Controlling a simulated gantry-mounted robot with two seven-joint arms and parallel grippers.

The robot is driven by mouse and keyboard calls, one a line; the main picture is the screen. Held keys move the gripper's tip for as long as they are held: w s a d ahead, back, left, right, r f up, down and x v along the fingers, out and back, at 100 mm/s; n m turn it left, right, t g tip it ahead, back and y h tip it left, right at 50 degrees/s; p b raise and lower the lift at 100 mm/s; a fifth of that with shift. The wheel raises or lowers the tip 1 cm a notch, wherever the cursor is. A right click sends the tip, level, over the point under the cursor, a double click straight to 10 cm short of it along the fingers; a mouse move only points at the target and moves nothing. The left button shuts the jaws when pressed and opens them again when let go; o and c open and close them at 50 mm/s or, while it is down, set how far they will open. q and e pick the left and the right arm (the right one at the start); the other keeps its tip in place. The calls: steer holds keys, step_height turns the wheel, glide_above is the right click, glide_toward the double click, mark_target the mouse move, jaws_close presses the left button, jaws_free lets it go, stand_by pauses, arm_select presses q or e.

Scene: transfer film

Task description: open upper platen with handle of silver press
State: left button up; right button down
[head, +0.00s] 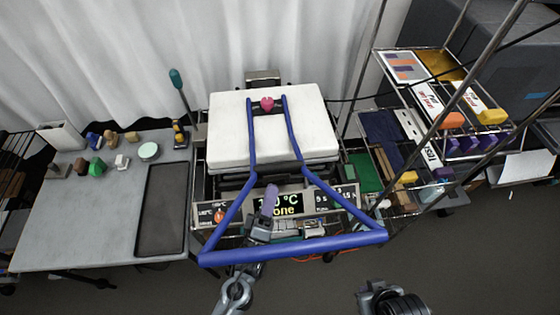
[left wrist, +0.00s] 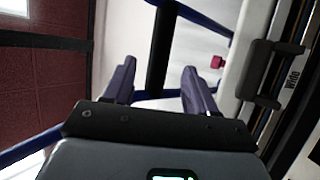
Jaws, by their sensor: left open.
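The silver press has a thick white upper platen (head: 235,130), lying level and looking closed on the press body. A blue tubular handle (head: 320,244) runs from the platen forward to a wide front bar. A pink knob (head: 267,103) sits at the platen's back; it also shows in the left wrist view (left wrist: 217,62). My left gripper (head: 270,192) is inside the handle frame, over the display panel (head: 290,204). In the left wrist view its fingers (left wrist: 160,75) are apart, with a dark bar beyond and between them. I cannot tell whether they touch it.
A grey side table (head: 95,215) at left carries a dark tray (head: 162,210) and several small coloured items. A wire shelf rack (head: 385,95) with boxes and films stands at right, behind slanted metal posts. A white curtain (head: 290,40) hangs behind. The floor in front looks clear.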

arm_select(q)
steer(key=p+x, duration=0.1)
steer(key=x, duration=0.8)
jaws_close()
